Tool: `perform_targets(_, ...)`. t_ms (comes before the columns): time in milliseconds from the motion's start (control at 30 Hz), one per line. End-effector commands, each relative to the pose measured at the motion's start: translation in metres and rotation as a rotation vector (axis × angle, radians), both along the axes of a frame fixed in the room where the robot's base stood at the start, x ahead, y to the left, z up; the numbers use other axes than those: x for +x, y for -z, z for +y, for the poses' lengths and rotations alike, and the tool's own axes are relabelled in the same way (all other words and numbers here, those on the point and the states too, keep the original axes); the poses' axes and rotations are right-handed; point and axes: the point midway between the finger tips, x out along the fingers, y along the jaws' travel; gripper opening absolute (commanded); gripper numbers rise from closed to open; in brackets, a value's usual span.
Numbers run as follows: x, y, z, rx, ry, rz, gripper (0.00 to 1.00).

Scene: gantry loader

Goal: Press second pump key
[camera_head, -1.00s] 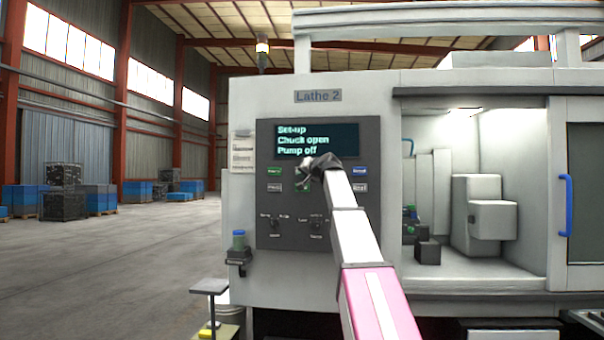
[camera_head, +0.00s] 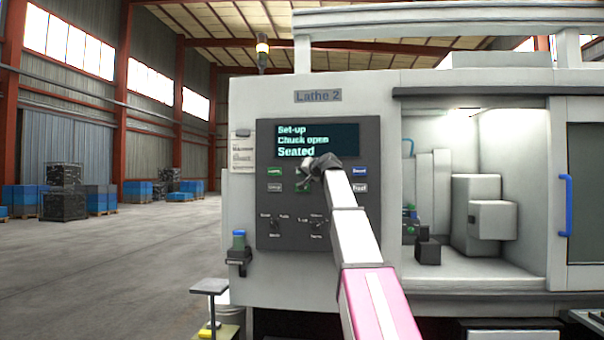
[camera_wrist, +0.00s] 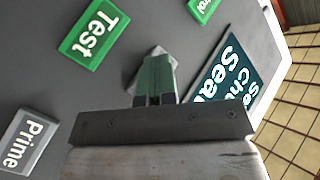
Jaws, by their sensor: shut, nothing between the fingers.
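The screen reads "Set-up, Chuck open, Seated". My gripper (camera_head: 306,167) is shut and empty, at the panel just below the screen. In the wrist view my fingertips (camera_wrist: 156,64) are over a pale grey patch, perhaps a key, mostly hidden by them. A green "Test" key (camera_wrist: 94,34) and a grey "Prime" key (camera_wrist: 28,142) lie beside it. I cannot tell whether the tips touch the panel. No key label reading "pump" is legible.
Knob switches (camera_head: 274,222) sit lower on the panel. A small post with a grey plate (camera_head: 209,286) stands at the lower left.

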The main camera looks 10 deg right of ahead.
Motion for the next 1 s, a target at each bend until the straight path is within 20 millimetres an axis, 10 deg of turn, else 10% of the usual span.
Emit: perform_targets(1000, -0.036, 0.001, 0.011, 0.000, 0.000, 0.000, 0.00)
